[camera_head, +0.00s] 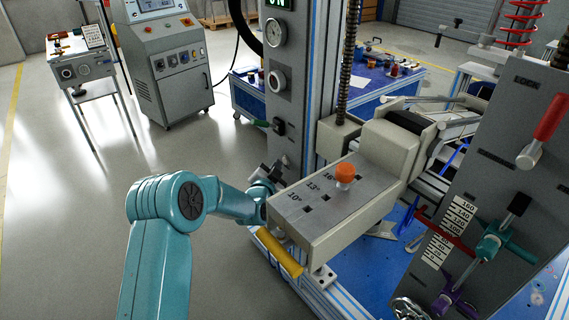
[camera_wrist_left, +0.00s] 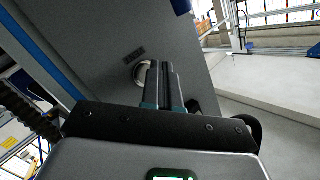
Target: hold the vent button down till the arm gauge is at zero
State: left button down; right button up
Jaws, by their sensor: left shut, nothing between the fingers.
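My left gripper (camera_head: 268,176) is at the lower part of the grey column, beside the grey arm block. In the left wrist view its fingers (camera_wrist_left: 163,68) are shut and empty, pointing at the grey panel. A round pale metal button (camera_wrist_left: 141,73) on that panel lies just left of the fingertips and is partly covered by them. A small dark label is above it, too blurred to read. I cannot tell whether the fingers touch the button. My right gripper is out of view.
The arm block (camera_head: 312,226) has an orange knob (camera_head: 345,172) on top and a yellow handle (camera_head: 279,252) at its front. A grey console (camera_head: 168,75) stands at the back left. The floor at left is clear.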

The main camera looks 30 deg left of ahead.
pick_arm(q)
jog(key=shift+w+d, duration=0.15)
jog(key=shift+w, duration=0.25)
dwell(1.4)
jog(key=shift+s+b, duration=0.1)
jog(key=shift+b, duration=0.25)
dwell(3.3)
jog(key=shift+s+a+b, duration=0.3)
jog(key=shift+s, duration=0.35)
jog(key=shift+s+a+b, duration=0.35)
jog(key=shift+s, duration=0.4)
jog(key=shift+s+a+b, duration=0.3)
jog(key=shift+s, duration=0.5)
jog(key=shift+s+a+b, duration=0.35)
jog(key=shift+s, duration=0.4)
